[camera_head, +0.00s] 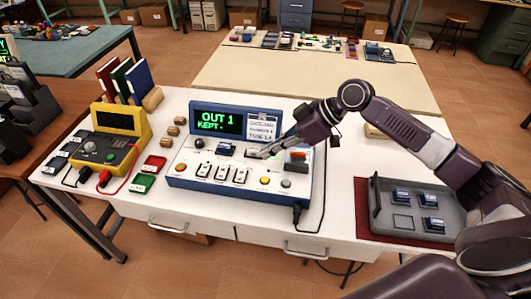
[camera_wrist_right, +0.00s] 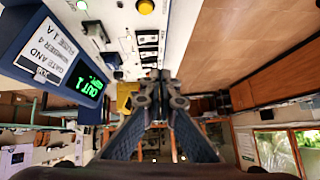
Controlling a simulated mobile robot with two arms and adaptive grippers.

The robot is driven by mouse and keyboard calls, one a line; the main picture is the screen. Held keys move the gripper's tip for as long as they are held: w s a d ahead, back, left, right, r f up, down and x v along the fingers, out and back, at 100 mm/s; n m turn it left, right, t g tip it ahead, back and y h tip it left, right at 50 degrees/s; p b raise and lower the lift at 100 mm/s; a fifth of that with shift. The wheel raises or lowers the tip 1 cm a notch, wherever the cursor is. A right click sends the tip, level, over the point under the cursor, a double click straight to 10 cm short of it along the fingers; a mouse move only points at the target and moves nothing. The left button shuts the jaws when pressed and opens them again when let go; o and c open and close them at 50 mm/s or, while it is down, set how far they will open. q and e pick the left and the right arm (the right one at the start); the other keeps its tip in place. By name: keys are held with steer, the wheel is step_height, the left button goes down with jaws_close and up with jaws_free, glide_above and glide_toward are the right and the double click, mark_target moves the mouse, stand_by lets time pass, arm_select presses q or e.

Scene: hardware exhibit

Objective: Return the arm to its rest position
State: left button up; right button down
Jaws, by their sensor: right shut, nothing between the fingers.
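My right arm reaches in from the right side of the head view. Its gripper (camera_head: 262,154) is shut and empty, just above the panel of a blue and white console (camera_head: 190,183). The shut fingers also show in the wrist view (camera_wrist_right: 160,90), with the console panel (camera_wrist_right: 125,65) behind them. I cannot tell whether the fingertips touch the panel. The console's screen (camera_head: 217,122) reads "OUT 1 KEPT." in green. My left gripper is not in view.
A grey tray (camera_head: 376,212) with several blue modules lies on a red mat at the right. A yellow meter (camera_head: 123,125), upright books (camera_head: 122,82) and red and green blocks stand at the left. A black cable (camera_head: 323,190) runs right of the console.

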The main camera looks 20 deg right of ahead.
stand_by(0.3)
steer(key=s+a+f+m+h, duration=0.1)
steer(key=s+a+f, duration=0.4)
steer(key=s+f, duration=0.25)
steer(key=s+a+f+h, duration=0.1)
steer(key=s+a+f, duration=0.5)
steer(key=s+f, duration=0.15)
steer(key=s+d+f+m+h, duration=0.3)
steer(key=s+d+m+h, duration=0.45)
steer(key=s, duration=0.55)
step_height(320, 180, down, 24)
steer(key=g+y, duration=0.2)
steer(key=s+d+f, duration=0.2)
steer(key=s+f, duration=0.7)
steer(key=s+d+f+g, duration=0.1)
steer(key=s+d+f, duration=0.1)
steer(key=s+f, duration=0.7)
steer(key=shift+s, duration=0.15)
